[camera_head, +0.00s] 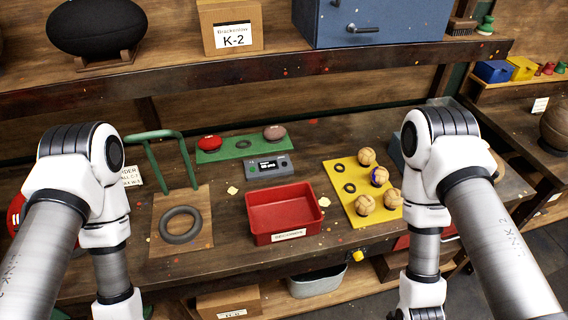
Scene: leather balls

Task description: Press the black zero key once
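A small grey scale-like device (268,166) with a lit display sits on the workbench behind the red tray. Its keys are too small to tell apart, so I cannot make out the black zero key. My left arm comes down at the left and my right arm at the right. Both wrists run out of the bottom of the picture, and the fingers of both grippers are out of sight. Neither arm touches the device.
A red tray (252,222) stands in front of the device. A green mat (226,153) lies behind it, a yellow board (350,204) with leather balls to the right. A wooden board (163,239) with a dark ring and a green frame (153,160) are at left. A shelf (300,68) overhangs.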

